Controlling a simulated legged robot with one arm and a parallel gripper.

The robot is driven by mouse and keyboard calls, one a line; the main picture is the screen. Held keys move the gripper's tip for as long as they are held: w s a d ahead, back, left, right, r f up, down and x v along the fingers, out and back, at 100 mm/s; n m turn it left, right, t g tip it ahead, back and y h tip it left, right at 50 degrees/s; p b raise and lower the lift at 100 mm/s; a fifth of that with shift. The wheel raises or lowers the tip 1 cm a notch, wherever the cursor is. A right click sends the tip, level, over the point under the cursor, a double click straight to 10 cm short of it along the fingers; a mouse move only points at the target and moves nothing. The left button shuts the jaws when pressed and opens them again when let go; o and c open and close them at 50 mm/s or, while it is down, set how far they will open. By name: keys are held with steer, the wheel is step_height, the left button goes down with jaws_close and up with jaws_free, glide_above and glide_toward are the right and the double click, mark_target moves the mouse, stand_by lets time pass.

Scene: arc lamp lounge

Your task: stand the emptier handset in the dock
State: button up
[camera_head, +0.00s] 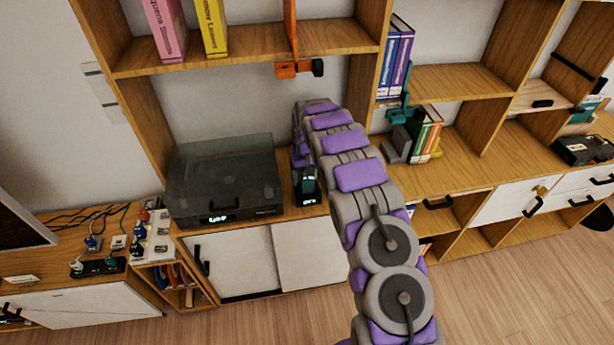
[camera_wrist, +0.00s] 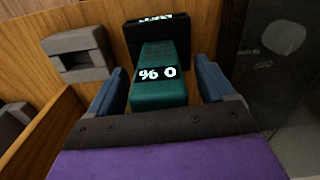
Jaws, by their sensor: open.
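A teal handset (camera_wrist: 160,75) with a lit display, reading roughly "% 0", shows in the wrist view. My gripper (camera_wrist: 160,88) is open, with one blue finger on each side of it; I cannot tell if either finger touches it. A black block (camera_wrist: 158,36) with a lit display adjoins the handset's far end. I cannot tell whether it is the dock or another handset, nor whether the teal handset sits in it. In the head view a small lit display (camera_head: 308,188) shows below my gripper on the cabinet top; my arm hides much there.
A turntable (camera_head: 225,185) with a smoky lid stands close left of my arm in the head view. A grey block with an opening (camera_wrist: 78,55) stands left in the wrist view. An orange clamp (camera_head: 299,68) hangs from the shelf above. Books (camera_head: 425,135) stand to the right.

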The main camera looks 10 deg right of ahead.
step_height(320, 180, up, 6)
steer(key=shift+w+r+p, duration=0.1)
steer(key=shift+r+p, duration=0.15)
steer(key=shift+p, duration=0.35)
steer(key=shift+r, duration=0.4)
steer(key=shift+r, duration=0.1)
steer(key=s+d+r+m, duration=0.1)
steer(key=s+r, duration=0.8)
steer(key=s, duration=0.3)
steer(key=s+d+r, duration=0.1)
steer(key=s+r, duration=0.8)
steer(key=s, duration=0.2)
steer(key=s+a+r+g, duration=0.1)
steer(key=s+a, duration=0.1)
steer(key=s, duration=2.8)
steer(key=shift+g, duration=0.4)
